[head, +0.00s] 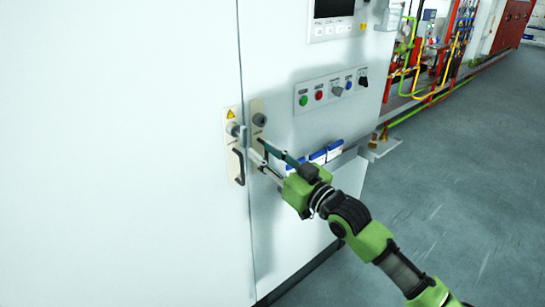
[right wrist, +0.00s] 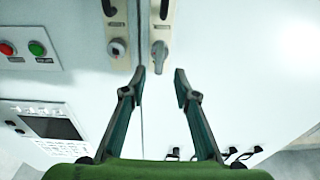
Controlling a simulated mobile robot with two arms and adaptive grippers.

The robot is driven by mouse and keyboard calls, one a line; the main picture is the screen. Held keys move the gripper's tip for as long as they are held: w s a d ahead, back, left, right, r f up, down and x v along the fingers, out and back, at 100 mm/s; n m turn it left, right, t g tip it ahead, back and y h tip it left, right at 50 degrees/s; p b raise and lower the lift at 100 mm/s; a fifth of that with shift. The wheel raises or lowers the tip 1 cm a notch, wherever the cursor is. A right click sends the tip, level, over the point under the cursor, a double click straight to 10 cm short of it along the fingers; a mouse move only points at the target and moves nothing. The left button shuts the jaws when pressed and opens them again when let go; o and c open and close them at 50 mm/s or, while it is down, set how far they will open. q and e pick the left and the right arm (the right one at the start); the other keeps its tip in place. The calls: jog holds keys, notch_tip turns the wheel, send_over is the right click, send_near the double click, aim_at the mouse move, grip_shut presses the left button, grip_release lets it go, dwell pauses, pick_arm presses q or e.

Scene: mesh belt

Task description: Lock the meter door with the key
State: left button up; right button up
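The white meter door (head: 130,150) stands flush with the cabinet beside it, a narrow seam between them. A beige plate (head: 229,113) with a yellow warning triangle sits at its edge, with a round lock and a dark handle (head: 238,166). A grey key-like piece (head: 243,135) sticks out of that lock; it also shows in the right wrist view (right wrist: 159,58). My right gripper (head: 257,150) is open and empty, its fingertips just short of the lock plates. In the right wrist view the spread fingers (right wrist: 160,76) stand below the grey piece, apart from it. My left gripper is not in view.
A second plate (head: 257,106) with a round lock (head: 259,119) is right of the seam. A button panel (head: 331,89) and a display (head: 333,9) are farther right. Blue-and-white boxes (head: 327,153) sit near my right gripper. Grey floor (head: 440,190) is open at right.

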aim_at(245, 138)
jog(key=b+x, duration=0.1)
jog(key=x, duration=0.2)
jog(key=shift+f, duration=0.15)
jog(key=shift+b+x, duration=1.05)
jog(key=shift+x, duration=1.75)
jog(key=shift+d, duration=0.1)
grip_shut()
